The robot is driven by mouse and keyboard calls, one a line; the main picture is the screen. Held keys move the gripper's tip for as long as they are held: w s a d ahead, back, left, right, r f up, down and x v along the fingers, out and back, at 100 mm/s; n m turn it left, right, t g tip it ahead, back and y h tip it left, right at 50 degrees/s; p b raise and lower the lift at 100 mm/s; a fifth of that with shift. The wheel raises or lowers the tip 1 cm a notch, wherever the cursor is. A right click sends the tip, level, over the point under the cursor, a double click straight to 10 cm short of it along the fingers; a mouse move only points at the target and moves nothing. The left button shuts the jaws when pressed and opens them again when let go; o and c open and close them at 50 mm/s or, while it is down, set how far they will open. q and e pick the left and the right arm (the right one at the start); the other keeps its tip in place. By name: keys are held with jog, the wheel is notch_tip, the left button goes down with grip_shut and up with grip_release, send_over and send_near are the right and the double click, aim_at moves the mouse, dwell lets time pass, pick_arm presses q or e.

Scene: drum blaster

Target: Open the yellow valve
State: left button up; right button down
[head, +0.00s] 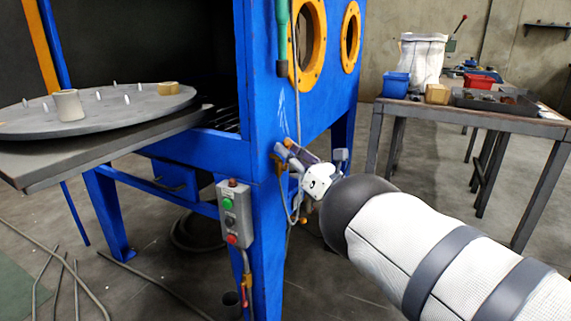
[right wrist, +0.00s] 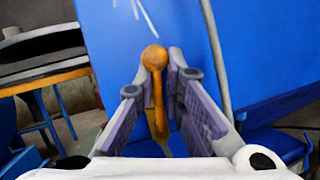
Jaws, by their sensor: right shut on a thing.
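The yellow valve (right wrist: 155,90) shows in the right wrist view as an upright orange-yellow lever with a round knob on top, in front of the blue cabinet wall. My right gripper (right wrist: 160,72) has its two fingers on either side of the lever and is shut on it just below the knob. In the head view my right gripper (head: 284,154) is at the blue cabinet's front corner post, and it hides most of the valve. My left gripper is in neither view.
The blue blasting cabinet (head: 335,95) has two yellow-ringed ports. A control box (head: 235,215) with buttons is on its post, left of my gripper. A round turntable (head: 110,110) extends at left. A workbench (head: 470,115) with bins stands at right. A hose hangs beside my gripper.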

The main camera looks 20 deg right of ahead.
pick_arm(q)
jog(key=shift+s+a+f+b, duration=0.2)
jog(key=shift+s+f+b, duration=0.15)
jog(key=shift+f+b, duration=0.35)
pick_arm(e)
jog(key=shift+r+n+y, duration=0.3)
jog(key=shift+n+y, duration=0.3)
jog(key=shift+n, duration=0.5)
jog(key=shift+a, duration=0.1)
jog(key=c, duration=2)
grip_release()
jog(key=shift+c, duration=0.2)
jog(key=o, duration=0.5)
jog(key=shift+s+r, duration=0.1)
jog(key=shift+s, duration=0.2)
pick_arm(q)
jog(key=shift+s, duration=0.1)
pick_arm(e)
jog(key=shift+w, duration=0.1)
